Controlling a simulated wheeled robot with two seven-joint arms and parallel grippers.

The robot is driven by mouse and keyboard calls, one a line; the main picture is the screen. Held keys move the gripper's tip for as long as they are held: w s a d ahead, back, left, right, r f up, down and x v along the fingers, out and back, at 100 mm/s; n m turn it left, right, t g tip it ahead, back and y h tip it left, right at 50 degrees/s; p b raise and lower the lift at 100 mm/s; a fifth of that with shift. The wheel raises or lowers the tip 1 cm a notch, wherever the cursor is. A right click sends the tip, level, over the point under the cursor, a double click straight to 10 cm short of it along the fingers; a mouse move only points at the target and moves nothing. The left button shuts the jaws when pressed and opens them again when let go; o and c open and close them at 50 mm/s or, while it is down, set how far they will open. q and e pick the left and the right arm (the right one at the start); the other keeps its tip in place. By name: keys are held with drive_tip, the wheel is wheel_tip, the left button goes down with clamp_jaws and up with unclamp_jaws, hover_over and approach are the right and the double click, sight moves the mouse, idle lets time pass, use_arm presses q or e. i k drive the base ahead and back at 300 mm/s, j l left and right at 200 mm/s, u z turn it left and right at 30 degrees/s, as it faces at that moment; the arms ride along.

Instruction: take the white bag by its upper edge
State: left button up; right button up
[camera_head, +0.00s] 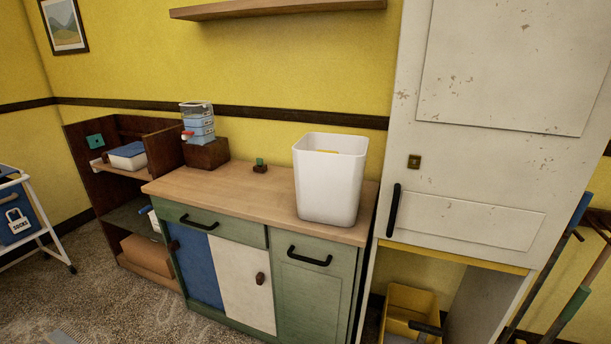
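A white, open-topped container (328,187), the only thing here that fits the white bag, stands upright on the right end of the wooden counter top (225,195). It looks stiff-walled, like a bin, and narrows slightly toward its base. Its upper edge is uncovered all round, and a yellow strip shows just inside the opening. Its inner bottom is hidden. Nothing touches it apart from the counter. Neither of my grippers is in view.
A tall white cabinet (480,225) stands close to the container's right. A clear dispenser (198,119) on a brown box and a small green-topped item (260,164) stand left. A wall shelf (275,10) hangs above. The counter's front middle is clear.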

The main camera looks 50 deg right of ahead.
sight(330, 169)
drive_tip(key=i+z, duration=0.4)
drive_tip(key=i+j+z, duration=0.2)
drive_tip(key=z, duration=0.15)
drive_tip(key=i+j+z, duration=0.25)
drive_tip(key=z, duration=0.15)
drive_tip(key=i+j+z, duration=0.35)
